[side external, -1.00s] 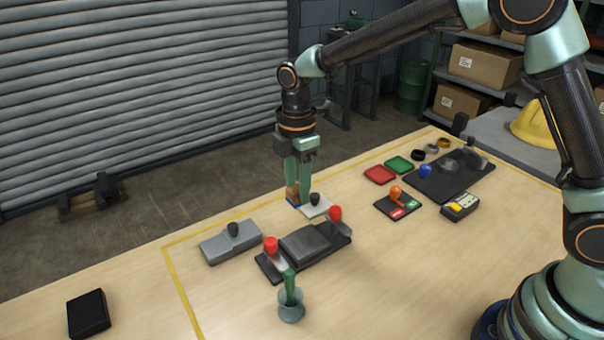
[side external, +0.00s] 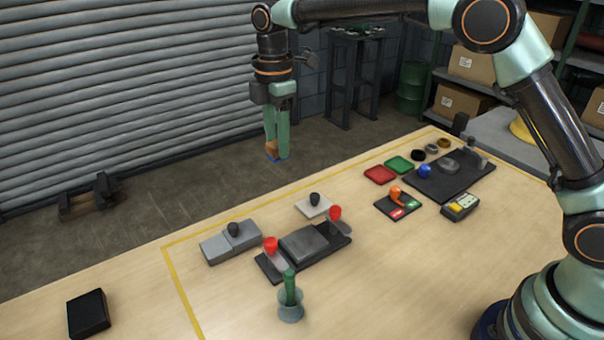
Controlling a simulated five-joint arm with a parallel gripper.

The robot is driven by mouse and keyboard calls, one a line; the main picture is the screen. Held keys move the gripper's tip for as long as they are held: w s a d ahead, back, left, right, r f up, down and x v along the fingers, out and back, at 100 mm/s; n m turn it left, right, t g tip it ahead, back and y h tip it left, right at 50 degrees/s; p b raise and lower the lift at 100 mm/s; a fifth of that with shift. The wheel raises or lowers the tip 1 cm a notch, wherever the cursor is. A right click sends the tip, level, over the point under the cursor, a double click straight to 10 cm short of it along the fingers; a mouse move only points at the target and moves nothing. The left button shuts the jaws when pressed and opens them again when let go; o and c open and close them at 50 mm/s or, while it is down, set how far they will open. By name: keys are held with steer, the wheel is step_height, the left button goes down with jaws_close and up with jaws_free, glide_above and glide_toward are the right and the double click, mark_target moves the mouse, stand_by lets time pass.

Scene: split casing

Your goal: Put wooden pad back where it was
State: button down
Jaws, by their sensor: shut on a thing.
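My gripper (side external: 278,152) points down, raised above the far edge of the table. The pad hangs clear of the table, partly hidden by the fingers. A small white plate with a black knob (side external: 314,206) lies on the table below and to the right of the gripper. Which spot the pad came from cannot be told for certain.
A grey two-part block (side external: 230,243) with a black knob and a dark fixture (side external: 303,246) with red knobs stand nearby. A cup (side external: 290,309) holds a green tool in front. Red (side external: 380,174) and green (side external: 399,165) trays lie right. A black box (side external: 88,313) lies front left.

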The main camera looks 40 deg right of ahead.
steer(key=shift+w+r, duration=0.3)
steer(key=shift+r, duration=0.15)
step_height(320, 180, down, 20)
steer(key=shift+r, duration=0.15)
stand_by(0.3)
steer(key=shift+c, duration=2.1)
jaws_free()
